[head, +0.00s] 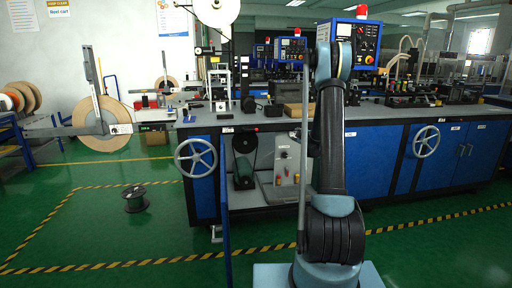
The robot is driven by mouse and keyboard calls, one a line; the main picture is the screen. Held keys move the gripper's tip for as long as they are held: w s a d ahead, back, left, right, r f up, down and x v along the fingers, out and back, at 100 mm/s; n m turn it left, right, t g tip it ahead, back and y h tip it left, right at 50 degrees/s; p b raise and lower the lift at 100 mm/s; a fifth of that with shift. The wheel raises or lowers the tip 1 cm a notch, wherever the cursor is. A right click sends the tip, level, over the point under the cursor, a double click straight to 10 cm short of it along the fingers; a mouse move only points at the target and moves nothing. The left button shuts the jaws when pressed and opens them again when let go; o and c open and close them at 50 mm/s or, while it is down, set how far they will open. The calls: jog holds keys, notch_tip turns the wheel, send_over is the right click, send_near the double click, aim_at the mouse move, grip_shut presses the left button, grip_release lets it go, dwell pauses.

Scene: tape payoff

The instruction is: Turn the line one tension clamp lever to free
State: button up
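The tape payoff at the left has a large tan reel (101,137) beside a grey upright arm (93,80). A small white label plate (121,129) sits at the reel's right side. I cannot tell which part, if any, is the line one tension clamp lever, or how it is set; the details are too small. My arm (330,140) stands upright right of centre, in front of the blue machine bench. My gripper is not visible.
The long blue bench (374,155) fills the middle and right, with handwheels (196,158) on its front. A dark wire spool (135,198) lies on the green floor inside yellow-black tape (100,267).

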jog(key=s+a+r+m+g, duration=0.2)
jog(key=s+a+r, duration=0.1)
jog(key=s, duration=0.7)
jog(key=s+a+r+m+g+y, duration=0.1)
jog(key=s+a+r+g, duration=0.15)
jog(key=s, duration=0.75)
jog(key=s+a+r+m+g, duration=0.2)
jog(key=s+a+r, duration=0.15)
jog(key=s, duration=0.75)
jog(key=s+d+f+m+g+h, duration=0.1)
jog(key=s+f+m+g, duration=0.1)
jog(key=s, duration=1)
jog(key=s+d+f+m+g+h, duration=0.1)
jog(key=s+f+m, duration=0.3)
jog(key=s, duration=0.8)
jog(key=s+d+f+m+g+h, duration=0.1)
jog(key=s+f+m+g, duration=0.2)
jog(key=s, duration=1)
notch_tip(320, 180, down, 3)
jog(key=shift+d, duration=0.15)
jog(key=shift+g, duration=0.25)
jog(key=shift+w+f, duration=0.2)
jog(key=shift+w, duration=0.25)
